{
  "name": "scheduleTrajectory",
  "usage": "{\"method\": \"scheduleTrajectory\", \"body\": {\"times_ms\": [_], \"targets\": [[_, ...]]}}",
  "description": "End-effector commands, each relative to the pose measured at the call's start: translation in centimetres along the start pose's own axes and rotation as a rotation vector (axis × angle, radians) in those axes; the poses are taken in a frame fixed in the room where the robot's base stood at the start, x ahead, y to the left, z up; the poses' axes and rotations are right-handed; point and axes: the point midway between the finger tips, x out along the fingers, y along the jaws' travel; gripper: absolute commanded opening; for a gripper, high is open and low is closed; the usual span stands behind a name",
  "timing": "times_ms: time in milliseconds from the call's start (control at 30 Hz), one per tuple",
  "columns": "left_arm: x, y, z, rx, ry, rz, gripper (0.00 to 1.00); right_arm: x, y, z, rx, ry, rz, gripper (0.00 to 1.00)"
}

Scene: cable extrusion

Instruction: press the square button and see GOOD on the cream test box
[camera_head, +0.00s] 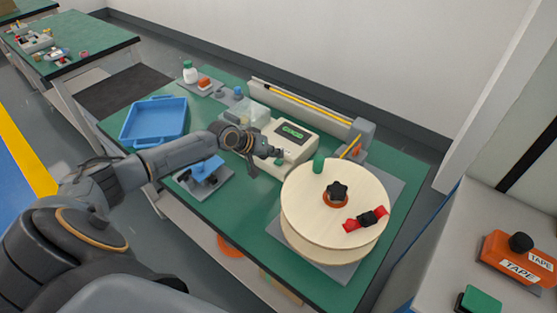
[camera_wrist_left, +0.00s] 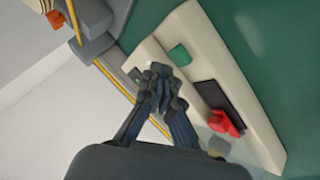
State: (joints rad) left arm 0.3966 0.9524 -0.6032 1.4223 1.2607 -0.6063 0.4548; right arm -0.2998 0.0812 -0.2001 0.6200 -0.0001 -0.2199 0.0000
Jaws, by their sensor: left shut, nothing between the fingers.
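The cream test box (camera_head: 301,149) sits on the green bench, left of the large wooden reel. Its dark display (camera_head: 292,130) shows bright green characters in the head view, too small to read surely. In the left wrist view the box (camera_wrist_left: 188,25) has a green square button (camera_wrist_left: 180,55), a dark display (camera_wrist_left: 220,97) and a red part (camera_wrist_left: 222,123). My left gripper (camera_head: 279,153) is shut and empty over the box's near side. In the left wrist view its fingertips (camera_wrist_left: 160,72) are beside the green button; I cannot tell whether they touch the box. My right gripper is out of view.
The wooden reel (camera_head: 310,190) with a black knob stands close on the right. A clear cover (camera_head: 254,117) is behind the gripper. A blue tray (camera_head: 155,121) and a blue fixture (camera_head: 207,168) lie to the left. A long rail (camera_head: 300,103) runs along the back.

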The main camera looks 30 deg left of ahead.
Motion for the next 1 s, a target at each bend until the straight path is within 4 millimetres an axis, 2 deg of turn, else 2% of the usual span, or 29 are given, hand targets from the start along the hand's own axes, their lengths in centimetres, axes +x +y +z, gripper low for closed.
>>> {"method": "scheduleTrajectory", "body": {"times_ms": [167, 633, 1000], "targets": [[-0.3, 0.2, -0.2, 0.000, 0.000, 0.000, 0.00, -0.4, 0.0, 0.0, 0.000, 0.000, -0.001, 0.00], [-3.5, 2.6, -2.5, 0.000, -0.001, 0.001, 0.00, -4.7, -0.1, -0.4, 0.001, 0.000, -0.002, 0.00], [-3.5, 2.5, -2.5, 0.000, 0.000, 0.001, 0.00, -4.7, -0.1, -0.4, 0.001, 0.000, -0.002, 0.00]]}}
